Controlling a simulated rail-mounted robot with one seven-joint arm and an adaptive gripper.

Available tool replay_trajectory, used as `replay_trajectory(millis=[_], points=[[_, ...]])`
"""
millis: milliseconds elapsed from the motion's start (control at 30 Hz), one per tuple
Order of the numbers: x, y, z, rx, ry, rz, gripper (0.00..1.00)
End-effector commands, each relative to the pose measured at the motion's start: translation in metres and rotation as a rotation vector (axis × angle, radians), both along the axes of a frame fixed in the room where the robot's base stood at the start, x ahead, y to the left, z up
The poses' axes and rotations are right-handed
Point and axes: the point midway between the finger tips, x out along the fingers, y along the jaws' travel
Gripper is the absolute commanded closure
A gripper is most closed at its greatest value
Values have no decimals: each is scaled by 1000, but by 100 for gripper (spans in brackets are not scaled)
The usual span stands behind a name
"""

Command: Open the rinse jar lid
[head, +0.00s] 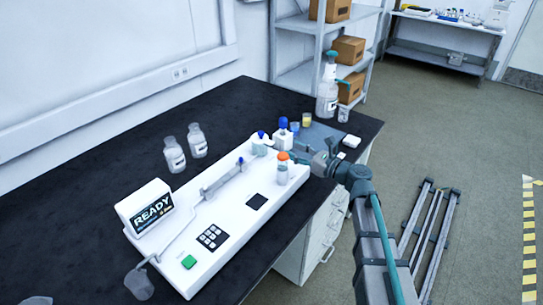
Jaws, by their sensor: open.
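A small jar with an orange lid (282,174) stands upright on the right end of the white instrument. A white square bottle with a blue cap (283,140) and a round jar with a blue cap (260,147) stand just behind it. I cannot read labels to tell which is the rinse jar. All three look capped. My gripper (302,156) is open and points left, close to the right of the orange lid. Whether its fingers touch the lid is too small to tell. Nothing is seen held in it.
The instrument (222,225) carries a READY display (152,211) and a green button (189,262). Two clear bottles (174,155) stand behind it on the black bench (75,210). A spray bottle (327,95) and small cups stand at the bench's far end. The bench's left part is largely clear.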

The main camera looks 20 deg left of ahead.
Motion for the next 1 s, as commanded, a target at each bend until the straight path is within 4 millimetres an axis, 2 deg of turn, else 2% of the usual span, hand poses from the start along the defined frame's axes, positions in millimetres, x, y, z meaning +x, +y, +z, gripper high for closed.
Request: replay_trajectory(millis=[33,267,800,1000], points=[[0,0,-10,0,0,0,50],[3,8,-13,0,0,1,50],[29,86,-12,0,0,1,50],[33,101,-12,0,0,1,50]])
